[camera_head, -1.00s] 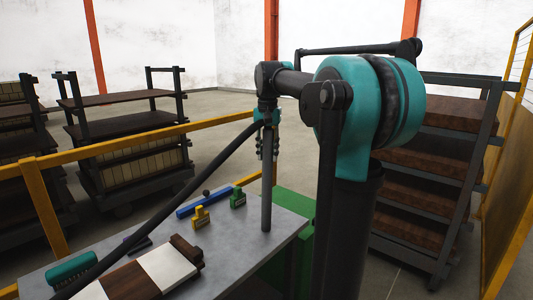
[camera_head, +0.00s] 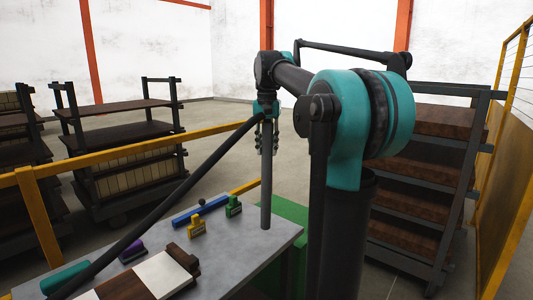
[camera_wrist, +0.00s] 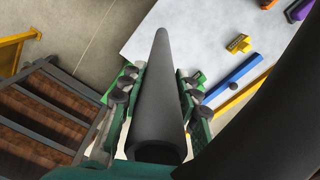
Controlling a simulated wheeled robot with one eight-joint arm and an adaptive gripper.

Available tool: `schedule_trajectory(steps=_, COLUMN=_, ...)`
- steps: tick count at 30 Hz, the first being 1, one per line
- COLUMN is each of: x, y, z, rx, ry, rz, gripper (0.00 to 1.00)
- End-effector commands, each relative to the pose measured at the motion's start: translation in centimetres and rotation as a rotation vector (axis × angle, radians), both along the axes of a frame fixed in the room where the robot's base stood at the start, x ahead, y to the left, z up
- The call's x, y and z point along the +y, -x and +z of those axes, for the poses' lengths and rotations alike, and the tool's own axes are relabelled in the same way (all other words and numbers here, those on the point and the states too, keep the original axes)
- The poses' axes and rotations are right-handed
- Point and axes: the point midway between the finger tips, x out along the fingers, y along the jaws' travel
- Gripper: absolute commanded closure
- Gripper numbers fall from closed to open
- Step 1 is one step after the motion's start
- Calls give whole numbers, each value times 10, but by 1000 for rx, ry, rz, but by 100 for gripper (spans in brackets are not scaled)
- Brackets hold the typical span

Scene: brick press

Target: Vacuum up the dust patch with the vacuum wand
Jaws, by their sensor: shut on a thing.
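The vacuum wand is a dark grey tube (camera_head: 266,195) that hangs nearly upright over the right part of the grey table (camera_head: 240,238). My gripper (camera_head: 267,137) is shut on its upper part. In the wrist view the wand (camera_wrist: 160,85) runs between my gripper's green-and-grey fingers (camera_wrist: 158,100) toward the table. A thick black hose (camera_head: 180,190) runs from the wand's top down to the left across the table. The wand's lower end looks close to the tabletop; I cannot tell whether it touches. I cannot make out the dust patch in either view.
A yellow stamp (camera_head: 196,227), a green stamp (camera_head: 233,206) and a blue bar (camera_head: 200,212) lie left of the wand. A purple item (camera_head: 133,250), brown block (camera_head: 183,257) and white piece (camera_head: 160,273) are nearer. Yellow rails (camera_head: 100,160) and racks (camera_head: 425,165) surround the table.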

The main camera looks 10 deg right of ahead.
Motion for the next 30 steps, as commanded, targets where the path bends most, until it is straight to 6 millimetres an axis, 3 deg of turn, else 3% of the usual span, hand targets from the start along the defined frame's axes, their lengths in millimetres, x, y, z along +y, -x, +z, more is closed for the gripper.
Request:
schedule_trajectory(steps=15, x=-4, y=1, z=30, rx=0, ry=0, rz=2, gripper=100)
schedule_trajectory(steps=30, x=-4, y=1, z=34, rx=0, ry=0, rz=2, gripper=100)
